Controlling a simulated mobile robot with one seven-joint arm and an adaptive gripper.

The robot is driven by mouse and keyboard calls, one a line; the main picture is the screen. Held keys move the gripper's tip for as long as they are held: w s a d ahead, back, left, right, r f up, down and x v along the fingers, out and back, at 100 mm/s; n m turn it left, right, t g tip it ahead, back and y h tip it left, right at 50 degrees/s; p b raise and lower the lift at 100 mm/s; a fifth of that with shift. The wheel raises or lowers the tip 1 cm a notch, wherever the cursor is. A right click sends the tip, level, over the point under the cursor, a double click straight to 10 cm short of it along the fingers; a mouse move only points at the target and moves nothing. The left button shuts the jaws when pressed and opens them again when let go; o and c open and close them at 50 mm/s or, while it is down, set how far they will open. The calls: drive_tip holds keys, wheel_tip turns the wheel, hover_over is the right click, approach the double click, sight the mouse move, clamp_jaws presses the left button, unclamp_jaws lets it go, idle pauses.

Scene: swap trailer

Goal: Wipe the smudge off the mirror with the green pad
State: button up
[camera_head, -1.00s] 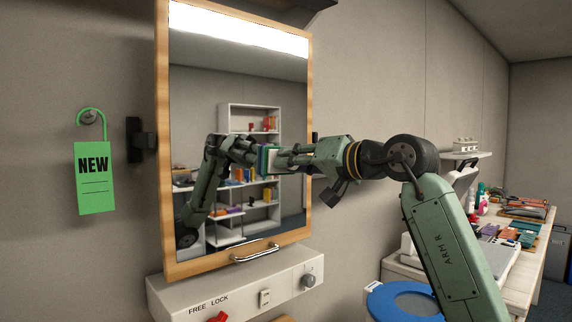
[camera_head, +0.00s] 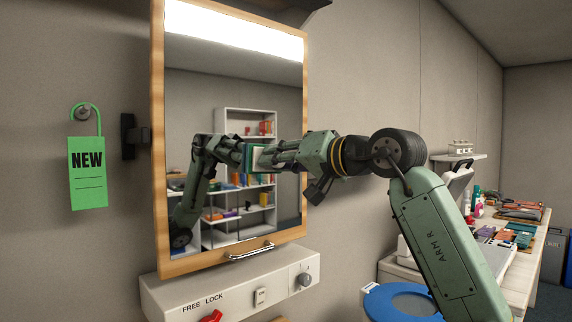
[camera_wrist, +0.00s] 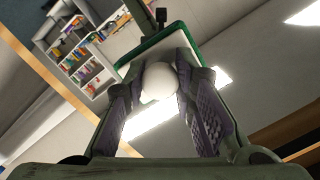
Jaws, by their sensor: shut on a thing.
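The wood-framed mirror (camera_head: 200,95) hangs on the wall at the middle of the head view. My gripper (camera_head: 272,159) is in front of its right half, shut on the green pad (camera_head: 259,158). In the wrist view, the fingers (camera_wrist: 158,78) hold a round white knob (camera_wrist: 158,83) on the back of the pad, a pale plate with a green edge (camera_wrist: 165,38). The pad is beside its own reflection; I cannot tell whether it touches the glass. I cannot make out the smudge; the pad and arm cover part of the mirror.
Below the mirror is a white ledge (camera_head: 180,295) with a red lever (camera_head: 211,316) and a knob. A green "NEW" tag (camera_head: 88,195) hangs at the left. A cluttered bench (camera_head: 533,245) and a blue ring-shaped item (camera_head: 378,302) are at the right.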

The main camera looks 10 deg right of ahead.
drive_tip(key=shift+s+a+f+b, duration=0.1)
drive_tip(key=shift+s+a+b, duration=0.3)
drive_tip(key=shift+s+a, duration=0.3)
drive_tip(key=shift+s+a+r+b, duration=0.1)
drive_tip(key=shift+s+a+b, duration=0.35)
drive_tip(key=shift+a, duration=0.45)
drive_tip(key=shift+s+a+f+b, duration=0.1)
drive_tip(key=shift+s+a+b, duration=0.3)
drive_tip(key=shift+s+a, duration=0.3)
drive_tip(key=shift+s+a+b, duration=0.3)
drive_tip(key=shift+s+a, duration=0.35)
drive_tip(key=shift+a, duration=0.35)
drive_tip(key=shift+d, duration=0.1)
drive_tip(key=v, duration=0.6)
drive_tip(key=shift+s+f+b, duration=0.15)
drive_tip(key=shift+f+b, duration=0.1)
drive_tip(key=shift+b, duration=0.05)
drive_tip(key=v, duration=0.2)
drive_tip(key=shift+s+f, duration=0.1)
drive_tip(key=shift+s, duration=0.35)
